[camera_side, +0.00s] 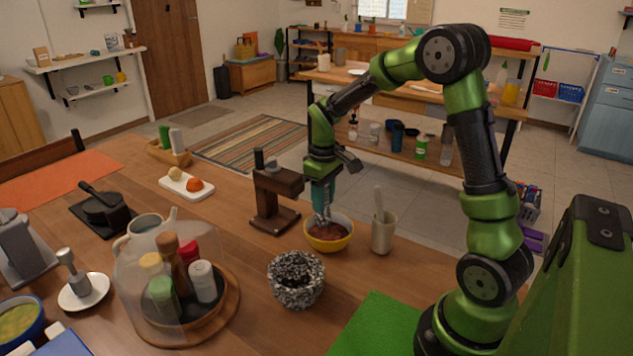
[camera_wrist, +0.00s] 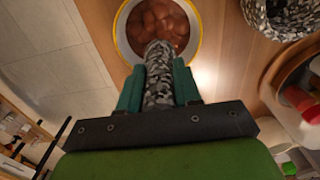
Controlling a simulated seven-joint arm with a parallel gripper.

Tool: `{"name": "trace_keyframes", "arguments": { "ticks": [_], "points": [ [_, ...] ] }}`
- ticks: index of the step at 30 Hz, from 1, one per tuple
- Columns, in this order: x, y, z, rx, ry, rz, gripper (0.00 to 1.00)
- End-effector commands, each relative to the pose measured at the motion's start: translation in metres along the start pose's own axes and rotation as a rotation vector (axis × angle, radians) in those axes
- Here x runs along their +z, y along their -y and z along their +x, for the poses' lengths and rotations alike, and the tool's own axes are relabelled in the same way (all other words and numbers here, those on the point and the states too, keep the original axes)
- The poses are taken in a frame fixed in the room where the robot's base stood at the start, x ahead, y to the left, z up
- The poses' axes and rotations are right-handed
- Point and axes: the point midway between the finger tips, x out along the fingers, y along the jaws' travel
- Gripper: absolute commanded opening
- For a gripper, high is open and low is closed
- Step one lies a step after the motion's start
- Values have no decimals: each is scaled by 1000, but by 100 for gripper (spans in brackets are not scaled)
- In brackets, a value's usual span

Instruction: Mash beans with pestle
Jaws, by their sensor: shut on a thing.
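My gripper (camera_wrist: 158,86) is shut on the speckled black-and-white pestle (camera_wrist: 158,58), which stands between its teal fingers. In the side view my gripper (camera_side: 322,192) is right above the yellow bowl (camera_side: 330,244), pointing down. The yellow bowl holds reddish-brown beans (camera_wrist: 158,22). The pestle's far end is over or in the beans; I cannot tell whether it touches them. A speckled stone mortar (camera_side: 296,292) with dark contents stands in front of the bowl, apart from it. Part of the mortar also shows at the top right of the wrist view (camera_wrist: 284,14).
A beige cup with a utensil (camera_side: 383,232) stands close right of the bowl. A brown wooden stand (camera_side: 277,200) is close behind left. Spice bottles under a clear dome stand on a round wooden tray (camera_side: 232,300). A green mat (camera_side: 376,326) lies at the front right.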

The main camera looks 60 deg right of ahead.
Motion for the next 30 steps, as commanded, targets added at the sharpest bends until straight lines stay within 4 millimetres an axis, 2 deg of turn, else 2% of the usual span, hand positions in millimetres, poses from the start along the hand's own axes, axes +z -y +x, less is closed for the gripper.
{"name": "trace_keyframes", "arguments": {
  "ticks": [5,24,30],
  "points": [
    [0,0,2,0,0,0,2],
    [0,0,46,0,1,-1,2],
    [0,0,44,1,-1,-1,2]
  ]
}}
